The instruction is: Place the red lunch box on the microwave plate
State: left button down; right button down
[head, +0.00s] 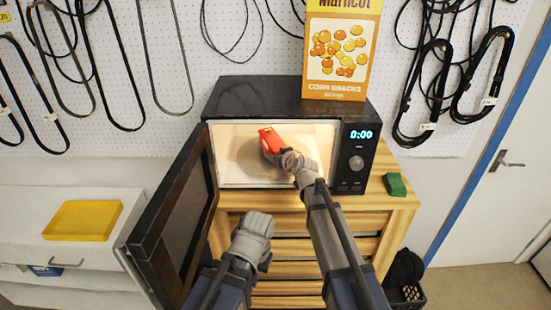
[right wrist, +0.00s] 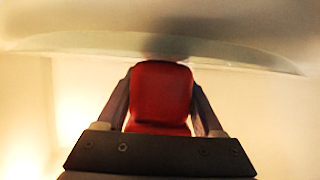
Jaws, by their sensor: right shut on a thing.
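The microwave (head: 285,100) stands open, with its dark door (head: 178,225) swung out to the left. The red lunch box (head: 269,139) is inside the lit cavity, tilted in the head view. My right gripper (head: 283,156) reaches into the cavity and is shut on it. In the right wrist view the red lunch box (right wrist: 160,95) sits between the two fingers. The round microwave plate (head: 246,160) is partly hidden behind the lunch box and gripper; its rim (right wrist: 240,50) also shows in the right wrist view. Whether the box touches the plate is unclear. My left gripper (head: 262,235) is outside, below the opening; its fingers are unclear.
The microwave rests on a slatted wooden stand (head: 385,215). A green block (head: 396,184) lies right of the microwave. A corn snacks box (head: 340,50) stands on top. A yellow tray (head: 83,220) sits on the white cabinet at left. Cables hang on the wall.

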jog(key=shift+d+r, duration=0.1)
jog(key=shift+d, duration=0.1)
grip_release()
jog(key=shift+s+r, duration=0.1)
jog(key=shift+r, duration=0.1)
jog(key=p+v, duration=0.4)
jog(key=v, duration=0.7)
jog(key=shift+s+d+p, duration=0.15)
jog(key=shift+s+p, duration=0.15)
jog(key=shift+s, duration=0.05)
